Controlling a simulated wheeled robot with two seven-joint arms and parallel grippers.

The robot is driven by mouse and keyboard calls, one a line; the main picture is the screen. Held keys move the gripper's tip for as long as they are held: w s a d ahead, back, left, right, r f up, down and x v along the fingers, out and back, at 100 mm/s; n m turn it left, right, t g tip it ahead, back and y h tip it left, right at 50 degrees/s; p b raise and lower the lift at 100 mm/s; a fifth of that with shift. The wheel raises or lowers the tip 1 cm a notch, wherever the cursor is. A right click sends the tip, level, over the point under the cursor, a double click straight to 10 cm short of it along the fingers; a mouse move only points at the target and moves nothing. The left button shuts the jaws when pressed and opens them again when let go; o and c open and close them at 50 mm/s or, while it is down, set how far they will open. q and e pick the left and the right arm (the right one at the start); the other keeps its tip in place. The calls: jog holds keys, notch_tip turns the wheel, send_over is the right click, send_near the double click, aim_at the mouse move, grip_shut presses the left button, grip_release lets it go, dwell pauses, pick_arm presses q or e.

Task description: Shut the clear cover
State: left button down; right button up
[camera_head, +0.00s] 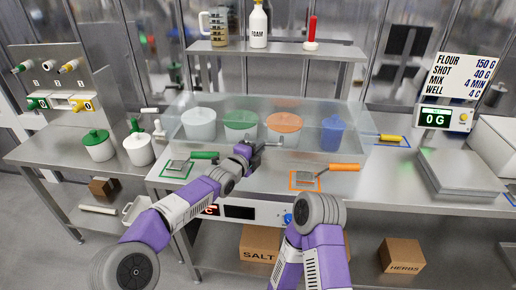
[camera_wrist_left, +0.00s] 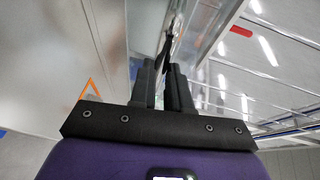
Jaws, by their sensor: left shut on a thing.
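The clear cover (camera_head: 352,118) is a see-through box-like lid on the middle table, around a white, a green-lidded, an orange-lidded and a blue container. My left gripper (camera_head: 261,147) is at the middle of its front side. In the left wrist view, the fingers (camera_wrist_left: 170,68) are close together on a thin dark piece that runs up between them, seemingly the cover's handle. The exact grip is small and partly hidden in the head view. My right arm shows at the lower middle, but its gripper is out of sight.
A green-handled scoop (camera_head: 204,155) and an orange-handled scoop (camera_head: 343,167) lie on outlined spots at the table's front. The scale (camera_head: 462,170) stands at right.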

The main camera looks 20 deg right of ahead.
pick_arm(q)
jog(key=c, duration=1.4)
grip_release()
notch_tip(320, 180, down, 3)
jog(key=shift+r+y, duration=0.1)
jog(key=shift+y, duration=0.2)
jog(key=o, duration=0.3)
jog(key=shift+w+f+g, duration=0.2)
jog(key=shift+w+g, duration=0.05)
jog(key=shift+g, duration=0.05)
jog(key=shift+s+a+r, duration=0.15)
jog(key=shift+s+a, duration=0.15)
jog(key=shift+s, duration=0.05)
jog(key=v, duration=0.6)
jog(key=shift+s+a+r, duration=0.15)
jog(key=shift+a+r, duration=0.15)
jog(key=shift+r, duration=0.2)
